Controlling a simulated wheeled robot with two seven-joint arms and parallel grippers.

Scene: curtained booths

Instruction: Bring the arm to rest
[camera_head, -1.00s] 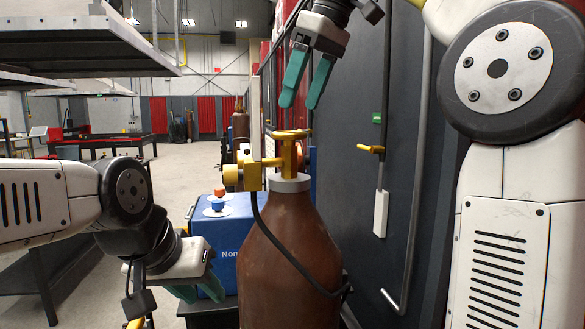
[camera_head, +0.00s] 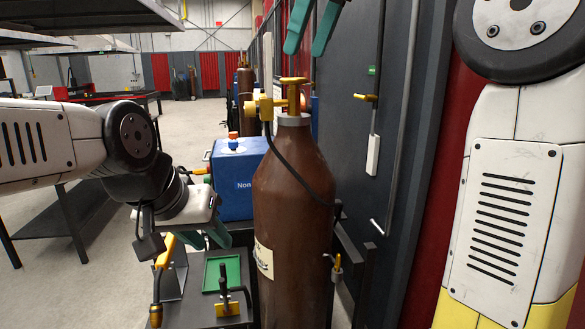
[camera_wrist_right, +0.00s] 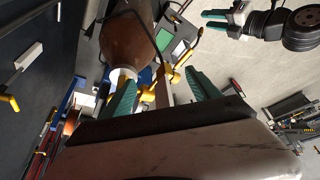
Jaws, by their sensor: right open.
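My right gripper (camera_head: 305,50) hangs at the top of the head view, partly cut off by the frame's edge. Its two teal fingers are apart and empty, pointing down above the yellow valve of a brown gas cylinder (camera_head: 290,205). In the right wrist view my right gripper (camera_wrist_right: 160,78) shows its fingers spread, with the cylinder (camera_wrist_right: 128,40) beyond them. My left gripper (camera_head: 207,239) is low at the left of the cylinder, above a dark bench. In the right wrist view its teal fingers look apart, with nothing seen between them.
A blue box (camera_head: 236,178) stands behind the bench, left of the cylinder. A green tray (camera_head: 222,273) lies on the bench beneath my left gripper. A dark wall panel with a white-handled rod (camera_head: 373,155) is to the right.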

